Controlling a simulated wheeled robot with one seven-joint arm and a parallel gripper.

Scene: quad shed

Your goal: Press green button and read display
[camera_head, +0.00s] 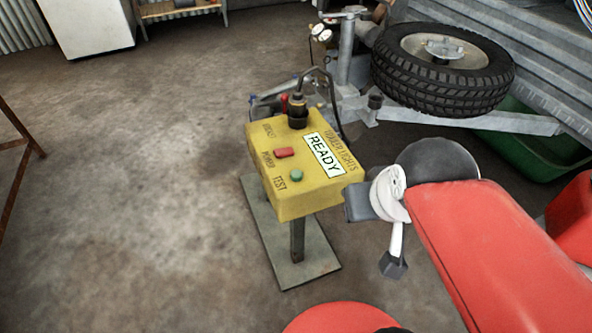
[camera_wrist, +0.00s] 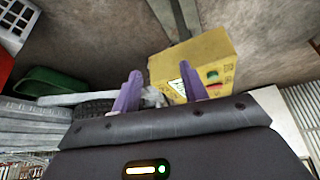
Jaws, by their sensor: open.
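A yellow control box (camera_head: 318,192) stands on a post with a flat metal foot. Its top face has a green button (camera_head: 296,175) beside the word TEST, a red switch (camera_head: 284,152) beside POWER, and a white display (camera_head: 325,155) reading READY. In the wrist view the box (camera_wrist: 200,55) appears rolled over, with the green button (camera_wrist: 214,86) right of my fingers. My gripper (camera_wrist: 160,71) is open and empty, its purple fingers apart. The right finger partly covers the display's side of the box. The fingers are not discernible in the head view.
A dark cable and plug (camera_head: 298,108) rise from the box's far end. A trailer frame with a spare tyre (camera_head: 440,72) and a green tub (camera_head: 525,150) lie behind and right. The concrete floor (camera_head: 130,190) on the left is mostly clear.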

